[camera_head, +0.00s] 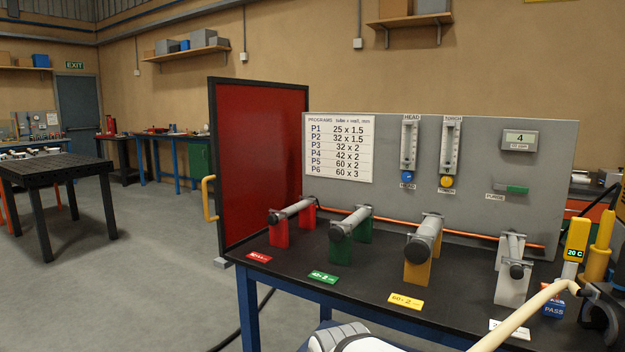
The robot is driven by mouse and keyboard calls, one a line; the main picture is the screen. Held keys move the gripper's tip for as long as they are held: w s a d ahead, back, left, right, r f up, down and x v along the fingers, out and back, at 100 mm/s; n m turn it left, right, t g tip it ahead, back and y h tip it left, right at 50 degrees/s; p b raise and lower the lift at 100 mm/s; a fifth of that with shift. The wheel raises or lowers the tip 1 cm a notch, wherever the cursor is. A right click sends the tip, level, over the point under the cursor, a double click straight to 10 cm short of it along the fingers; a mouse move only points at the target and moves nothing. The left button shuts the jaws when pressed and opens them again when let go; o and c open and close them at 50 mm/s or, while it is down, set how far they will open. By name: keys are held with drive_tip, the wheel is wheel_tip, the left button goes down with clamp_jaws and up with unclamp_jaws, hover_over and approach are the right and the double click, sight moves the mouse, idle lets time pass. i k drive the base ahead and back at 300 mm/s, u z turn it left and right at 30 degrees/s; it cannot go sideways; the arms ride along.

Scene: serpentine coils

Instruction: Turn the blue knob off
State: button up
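The blue knob (407,176) sits at the foot of the flow meter labelled HEAD (409,145) on the grey upright panel (540,150). It is small, and which way it is turned cannot be told. A yellow knob (447,181) sits to its right, under the meter labelled TORCH (451,145). My gripper cannot be made out in this view, and nothing touches the blue knob. A white and grey rounded part at the bottom edge looks like part of my arm.
Tubes on red (279,232), green (341,251), yellow (418,263) and white (512,284) stands line the black bench (350,290) before the panel. An orange pipe (470,234) runs behind them. A cream hose (530,309) crosses at lower right. A red screen (262,160) stands left.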

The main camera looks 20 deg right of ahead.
sight(408, 176)
drive_tip(key=z, duration=1.5)
drive_tip(key=i, duration=0.25)
drive_tip(key=u, duration=0.3)
